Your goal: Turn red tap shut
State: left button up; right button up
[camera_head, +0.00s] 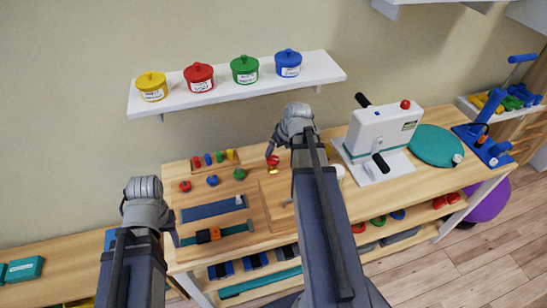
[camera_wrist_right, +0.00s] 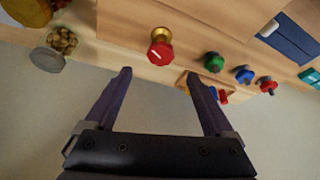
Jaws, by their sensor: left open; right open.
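The red tap (camera_head: 273,161) is a round red knob on a brass body (camera_head: 273,170), fixed on the wooden bench board. In the right wrist view the knob (camera_wrist_right: 161,54) faces the camera with a white mark, and its brass neck (camera_wrist_right: 162,35) shows behind it. My right gripper (camera_head: 286,146) is open beside the tap. In the wrist view its two fingers (camera_wrist_right: 158,78) are spread, with the knob beyond the tips, between their lines; no contact shows. My left gripper (camera_head: 150,212) is open and empty at the board's left side; its fingers are partly hidden.
Red, blue and green knobs (camera_head: 212,180) sit left of the tap. A white machine (camera_head: 380,133) stands to the right. A shelf (camera_head: 235,88) with several coloured pots hangs above.

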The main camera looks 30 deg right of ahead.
aim_at(272, 159)
pick_arm(q)
jog(key=shift+f, duration=0.15)
pick_arm(e)
jog(key=shift+f, duration=0.1)
pick_arm(q)
notch_tip(272, 159, down, 7)
jog(key=b, duration=0.7)
pick_arm(e)
jog(key=x, duration=0.7)
jog(key=shift+w+f, duration=0.15)
jog(key=shift+f, duration=0.2)
jog(key=shift+c, duration=0.2)
jog(key=c, duration=1.3)
jog(key=shift+a, duration=0.1)
